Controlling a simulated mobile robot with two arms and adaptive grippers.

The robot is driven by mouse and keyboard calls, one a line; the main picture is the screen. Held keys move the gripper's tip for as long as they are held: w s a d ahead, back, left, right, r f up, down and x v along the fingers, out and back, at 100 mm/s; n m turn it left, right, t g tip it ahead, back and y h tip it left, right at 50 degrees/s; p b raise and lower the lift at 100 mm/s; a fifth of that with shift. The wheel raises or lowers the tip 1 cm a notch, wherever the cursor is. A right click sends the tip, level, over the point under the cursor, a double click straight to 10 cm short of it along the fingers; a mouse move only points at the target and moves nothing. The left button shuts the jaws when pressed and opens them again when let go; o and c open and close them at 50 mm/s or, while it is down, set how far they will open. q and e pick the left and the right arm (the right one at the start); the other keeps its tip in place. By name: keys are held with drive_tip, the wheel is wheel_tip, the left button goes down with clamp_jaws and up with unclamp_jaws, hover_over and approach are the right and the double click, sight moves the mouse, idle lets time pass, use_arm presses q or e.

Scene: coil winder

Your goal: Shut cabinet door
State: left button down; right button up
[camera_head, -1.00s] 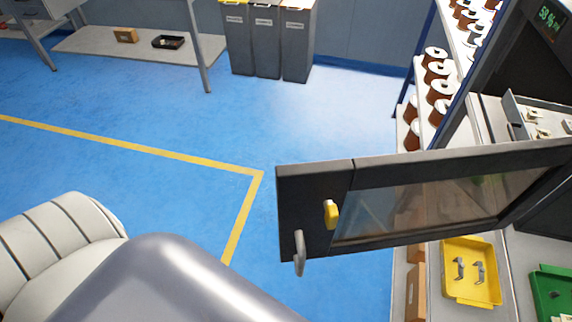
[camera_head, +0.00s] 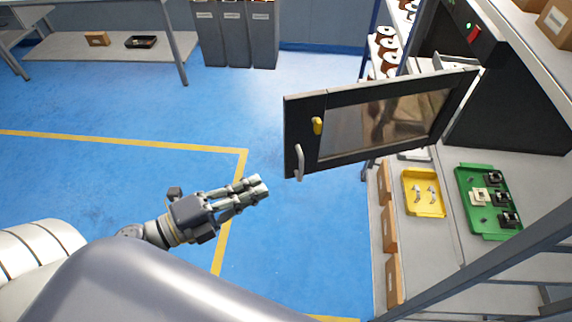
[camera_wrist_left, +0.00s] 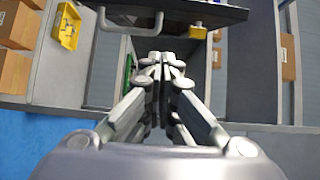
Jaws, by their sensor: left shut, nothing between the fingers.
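The cabinet door (camera_head: 390,118) is a dark frame with a glass pane, standing wide open in the head view. It has a grey handle (camera_head: 299,162) and a yellow latch (camera_head: 317,126) near its free left edge. My left gripper (camera_head: 262,187) is shut and empty, to the left of the handle and apart from it in the picture. In the left wrist view my shut fingers (camera_wrist_left: 160,58) point toward the door's edge (camera_wrist_left: 180,12), with the handle (camera_wrist_left: 130,22) to their left and the latch (camera_wrist_left: 198,32) to their right. The right gripper is not visible.
The dark cabinet (camera_head: 505,110) stands at the right on a grey bench. A yellow tray (camera_head: 424,207) and a green tray (camera_head: 470,222) lie on the bench below the door. Grey bins (camera_head: 264,40) stand at the back. Blue floor is free left of the door.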

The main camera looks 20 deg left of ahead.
sight(292, 154)
use_arm(q)
drive_tip(key=shift+m, duration=0.4)
drive_tip(key=w+d+p, duration=0.1)
drive_tip(key=w+p, duration=0.1)
drive_tip(key=w, duration=0.1)
drive_tip(key=w+d+r+p, duration=0.1)
drive_tip(key=w+d+p, duration=0.1)
drive_tip(key=w, duration=0.2)
drive_tip(key=w+d+p, duration=0.1)
drive_tip(key=w, duration=0.2)
drive_tip(key=shift+w+d+r+p, duration=0.2)
drive_tip(key=shift+w+p, duration=0.1)
drive_tip(key=shift+p, duration=0.1)
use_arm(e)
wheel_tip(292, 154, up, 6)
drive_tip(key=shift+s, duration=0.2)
use_arm(q)
drive_tip(key=shift+f+g+h, duration=0.1)
drive_tip(key=shift+g+h, duration=0.2)
drive_tip(key=shift+h, duration=0.1)
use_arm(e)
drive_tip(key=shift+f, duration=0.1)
